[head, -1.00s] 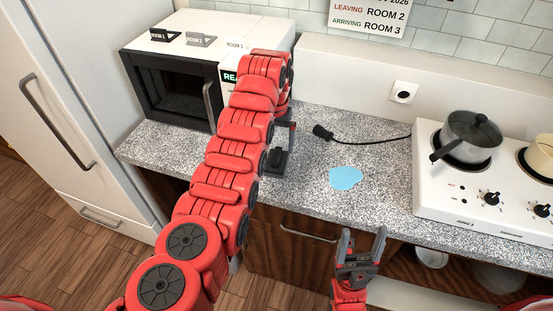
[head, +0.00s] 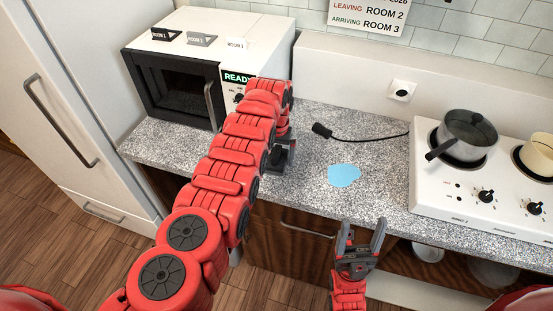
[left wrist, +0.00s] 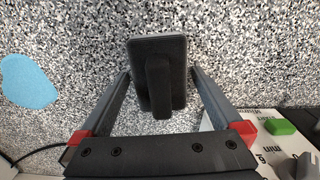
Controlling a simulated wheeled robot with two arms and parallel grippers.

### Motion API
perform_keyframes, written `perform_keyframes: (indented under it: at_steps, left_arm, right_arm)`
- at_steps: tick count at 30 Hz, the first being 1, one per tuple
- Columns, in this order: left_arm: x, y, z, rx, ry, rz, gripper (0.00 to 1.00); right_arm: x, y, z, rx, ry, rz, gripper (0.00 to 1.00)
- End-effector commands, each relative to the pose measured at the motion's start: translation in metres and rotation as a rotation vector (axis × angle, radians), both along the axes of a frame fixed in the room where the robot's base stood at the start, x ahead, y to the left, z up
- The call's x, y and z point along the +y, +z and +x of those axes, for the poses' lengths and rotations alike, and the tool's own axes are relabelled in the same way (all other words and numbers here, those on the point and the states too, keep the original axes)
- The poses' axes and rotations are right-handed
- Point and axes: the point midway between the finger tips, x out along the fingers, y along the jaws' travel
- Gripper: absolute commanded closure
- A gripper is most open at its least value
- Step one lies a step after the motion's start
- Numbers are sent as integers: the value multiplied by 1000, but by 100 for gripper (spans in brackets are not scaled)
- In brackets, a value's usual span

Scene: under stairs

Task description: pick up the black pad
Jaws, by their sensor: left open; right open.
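The black pad (left wrist: 172,49) lies on the speckled counter with a raised bar-shaped grip on top. In the left wrist view it sits between the two spread fingers of my left gripper (left wrist: 159,73), with a gap on each side. In the head view my left gripper (head: 281,152) points down at the pad in front of the microwave's right side. There the dark pad and fingers are hard to tell apart. My right gripper (head: 361,240) is open and empty, in front of the counter's front edge.
A microwave (head: 168,88) stands behind my left arm. A blue patch (head: 344,175) and a black plug with a cord (head: 322,130) lie right of the pad. A stove (head: 477,205) with a grey pot (head: 468,140) is further right. The counter (head: 385,190) between is clear.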

Motion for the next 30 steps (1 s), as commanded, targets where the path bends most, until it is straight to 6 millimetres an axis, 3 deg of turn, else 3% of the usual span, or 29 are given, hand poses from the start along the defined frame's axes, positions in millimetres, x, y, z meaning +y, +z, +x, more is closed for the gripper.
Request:
perform_keyframes:
  at_steps: [2, 13, 30]
  left_arm:
    - [0, 0, 0, 0, 0, 0, 5]
    - [0, 0, 0, 1, -1, 0, 72]
    - [-1, 11, 0, -1, -1, 0, 74]
  right_arm:
    - [0, 0, 0, 0, 0, 0, 31]
    - [0, 0, 0, 0, 0, 0, 31]
    - [0, -1, 0, 0, 0, 0, 31]
